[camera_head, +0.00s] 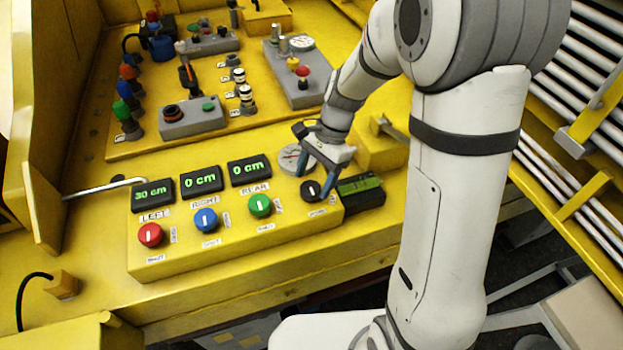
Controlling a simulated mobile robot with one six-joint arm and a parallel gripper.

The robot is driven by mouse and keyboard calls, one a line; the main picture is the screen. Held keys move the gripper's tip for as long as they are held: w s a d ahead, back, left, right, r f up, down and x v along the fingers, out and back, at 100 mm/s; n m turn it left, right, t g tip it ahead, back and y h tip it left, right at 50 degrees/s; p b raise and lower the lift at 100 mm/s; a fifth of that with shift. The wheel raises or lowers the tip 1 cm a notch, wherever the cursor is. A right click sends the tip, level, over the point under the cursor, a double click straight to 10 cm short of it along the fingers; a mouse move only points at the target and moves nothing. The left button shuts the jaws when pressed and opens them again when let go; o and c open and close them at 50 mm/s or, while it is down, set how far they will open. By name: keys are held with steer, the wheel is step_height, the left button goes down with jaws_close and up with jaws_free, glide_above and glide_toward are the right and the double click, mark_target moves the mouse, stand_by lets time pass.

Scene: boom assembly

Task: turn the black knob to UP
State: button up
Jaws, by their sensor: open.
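The black knob (311,191) sits at the right end of the yellow control box (200,262), to the right of the green knob. Its pale mark shows, but the small labels around it are too small to read. My gripper (314,180) is open, with its blue-grey fingers pointing down at the knob. One finger is at the knob's upper left and the other at its right. I cannot tell whether they touch it.
Red (150,235), blue (206,220) and green (260,205) knobs stand in a row to the left, under displays reading 30 cm, 0 cm and 0 cm. A round gauge (291,158) and a black-green device (362,190) are close to my gripper.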

steer(key=shift+x, duration=0.85)
steer(key=shift+c, duration=0.5)
steer(key=c, duration=0.9)
steer(key=shift+n, duration=0.4)
steer(key=n+h, duration=0.1)
steer(key=n, duration=0.1)
steer(key=n+g+h, duration=0.1)
steer(key=n, duration=0.2)
steer(key=shift+w+a, duration=0.1)
steer(key=shift+a, duration=0.1)
steer(key=n+h, duration=0.1)
steer(key=n, duration=0.2)
steer(key=n+h, duration=0.1)
steer(key=n, duration=0.2)
steer(key=shift+a+g, duration=0.1)
steer(key=shift+g, duration=0.2)
steer(key=o, duration=1)
